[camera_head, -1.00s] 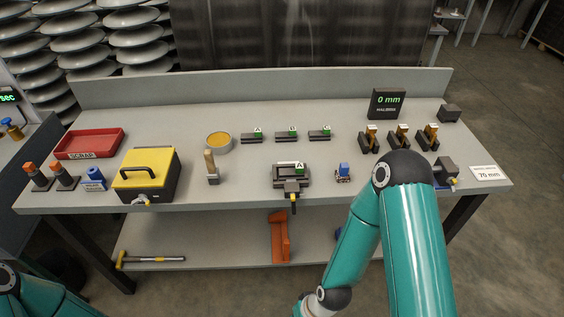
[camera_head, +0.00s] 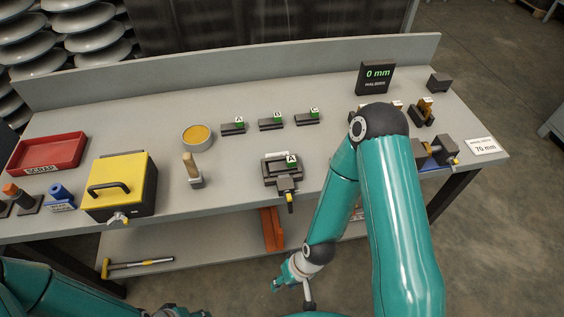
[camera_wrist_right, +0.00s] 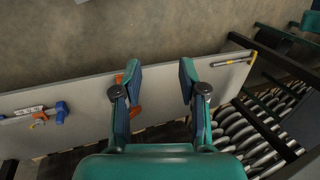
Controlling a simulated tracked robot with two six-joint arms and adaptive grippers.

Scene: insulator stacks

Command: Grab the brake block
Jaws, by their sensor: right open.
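An orange angled block (camera_head: 272,228), the likeliest brake block, stands on the lower shelf under the workbench. The bench edge hides its top in the head view. In the right wrist view, orange parts of it (camera_wrist_right: 119,79) show beside and behind the left-hand finger. My right gripper (camera_head: 292,288) is low in front of the shelf, apart from the block. In the wrist view its two fingers (camera_wrist_right: 160,68) are spread, with nothing held between them. Of my left arm only teal links show at the bottom left; its fingers do not show.
The lower shelf (camera_head: 200,250) also carries a yellow-headed hammer (camera_head: 138,267). The bench top (camera_head: 235,160) holds a yellow box (camera_head: 117,190), a red scrap tray (camera_head: 47,153), a fixture marked A (camera_head: 283,170) and several small blocks. The bench's front edge overhangs the shelf.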

